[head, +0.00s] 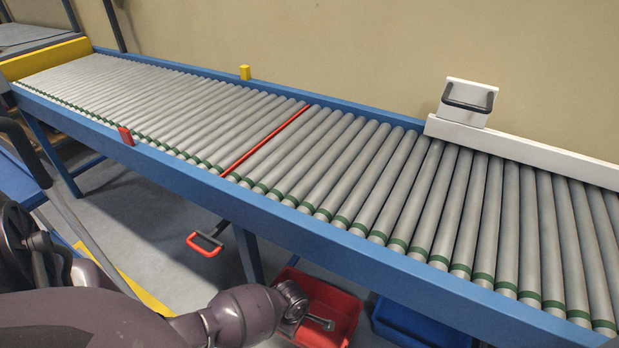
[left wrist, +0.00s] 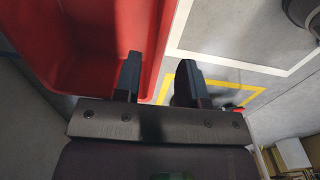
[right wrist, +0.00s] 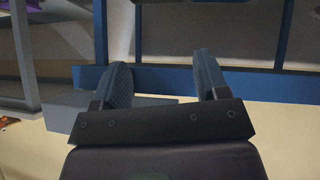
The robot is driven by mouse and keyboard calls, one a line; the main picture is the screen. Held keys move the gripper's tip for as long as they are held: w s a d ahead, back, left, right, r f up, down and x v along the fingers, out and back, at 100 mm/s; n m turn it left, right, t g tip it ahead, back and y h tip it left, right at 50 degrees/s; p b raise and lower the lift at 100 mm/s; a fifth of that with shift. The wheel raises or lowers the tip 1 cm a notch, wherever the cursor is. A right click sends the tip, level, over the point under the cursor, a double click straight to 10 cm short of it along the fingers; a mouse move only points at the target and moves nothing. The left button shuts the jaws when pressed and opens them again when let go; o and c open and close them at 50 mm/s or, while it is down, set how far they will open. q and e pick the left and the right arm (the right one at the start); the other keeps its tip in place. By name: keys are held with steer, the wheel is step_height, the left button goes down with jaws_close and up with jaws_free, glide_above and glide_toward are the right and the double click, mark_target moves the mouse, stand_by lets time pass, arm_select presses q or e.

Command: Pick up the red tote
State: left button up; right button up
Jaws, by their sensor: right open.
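The red tote (head: 343,302) sits low, under the front edge of the roller conveyor in the head view. In the left wrist view the red tote (left wrist: 82,60) fills the upper left. My left gripper (left wrist: 160,62) is open, with one finger over the tote's inside and the other outside it. The tote's side wall shows between the fingers; I cannot tell whether they touch it. In the head view my left arm reaches over the tote's left part and hides some of it. My right gripper (right wrist: 163,75) is open and empty in the right wrist view, away from the tote.
A blue tote (head: 415,325) stands just right of the red one. The roller conveyor's blue rail (head: 330,231) runs above both, with a leg (head: 248,255) left of the red tote. A red-handled lever (head: 206,245) hangs under the rail. The rollers are bare.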

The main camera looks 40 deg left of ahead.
arm_select(q)
steer(key=f+b, duration=0.1)
steer(key=f, duration=0.2)
steer(key=f+b, duration=0.2)
steer(key=f, duration=0.1)
steer(key=f+b, duration=0.2)
steer(key=f, duration=0.1)
steer(key=shift+a+f, duration=0.25)
steer(key=shift+f, duration=0.15)
steer(key=shift+w+r, duration=0.1)
steer(key=shift+w, duration=0.05)
arm_select(e)
steer(key=shift+w+f+t, duration=0.2)
steer(key=shift+w+t, duration=0.35)
steer(key=shift+t, duration=0.45)
arm_select(q)
jaws_close()
